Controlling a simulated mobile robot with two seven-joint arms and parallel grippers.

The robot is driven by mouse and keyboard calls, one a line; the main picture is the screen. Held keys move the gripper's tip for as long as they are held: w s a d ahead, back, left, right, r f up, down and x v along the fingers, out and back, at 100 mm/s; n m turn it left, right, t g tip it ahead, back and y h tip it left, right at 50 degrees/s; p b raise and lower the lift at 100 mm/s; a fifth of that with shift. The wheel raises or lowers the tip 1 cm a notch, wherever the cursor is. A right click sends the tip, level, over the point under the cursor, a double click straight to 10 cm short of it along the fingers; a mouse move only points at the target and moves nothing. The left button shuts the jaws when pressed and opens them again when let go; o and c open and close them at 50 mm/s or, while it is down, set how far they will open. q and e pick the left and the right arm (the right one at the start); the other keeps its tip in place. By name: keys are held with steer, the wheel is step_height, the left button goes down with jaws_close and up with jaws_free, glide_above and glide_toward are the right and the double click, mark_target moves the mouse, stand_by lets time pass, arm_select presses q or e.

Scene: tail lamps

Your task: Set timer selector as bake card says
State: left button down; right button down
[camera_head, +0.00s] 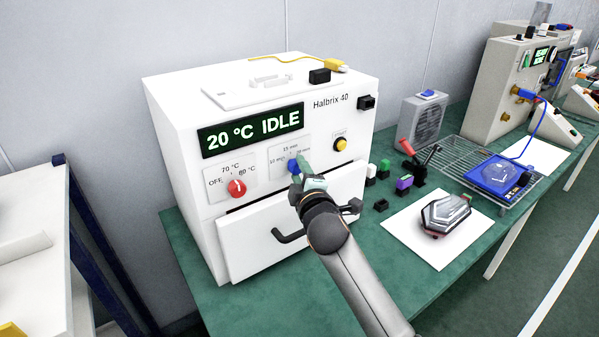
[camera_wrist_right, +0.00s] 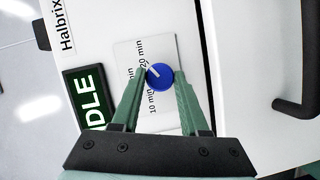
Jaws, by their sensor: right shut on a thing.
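The white Halbrix 40 oven (camera_head: 180,100) has a display (camera_head: 250,130) reading "20 °C IDLE". Its blue timer knob (camera_wrist_right: 159,76) sits on a panel (camera_wrist_right: 165,118) marked 10, 15 and 20 min. My right gripper (camera_wrist_right: 160,84) is shut on this knob, one finger on each side. The knob's white mark points up and left in the right wrist view, roughly toward the 20 min label. A finger partly hides the 15 min label. The red temperature knob (camera_head: 237,188) is left of it. I cannot make out a bake card. My left gripper is not in view.
The oven's dark drawer handle (camera_head: 290,237) is below my right gripper. A yellow button (camera_head: 341,144) is to the right. On the green bench (camera_head: 200,290) are small coloured blocks (camera_head: 404,184), a tail lamp (camera_head: 446,214) on a white sheet, and a wire rack (camera_head: 465,158).

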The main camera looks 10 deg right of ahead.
steer(key=shift+m, duration=0.3)
stand_by(0.4)
steer(key=shift+c, duration=2.1)
jaws_free()
steer(key=s+r+b, duration=0.1)
steer(key=s, duration=1.1)
steer(key=shift+s+d+r, duration=0.15)
steer(key=shift+s+r, duration=0.05)
steer(key=shift+r, duration=0.1)
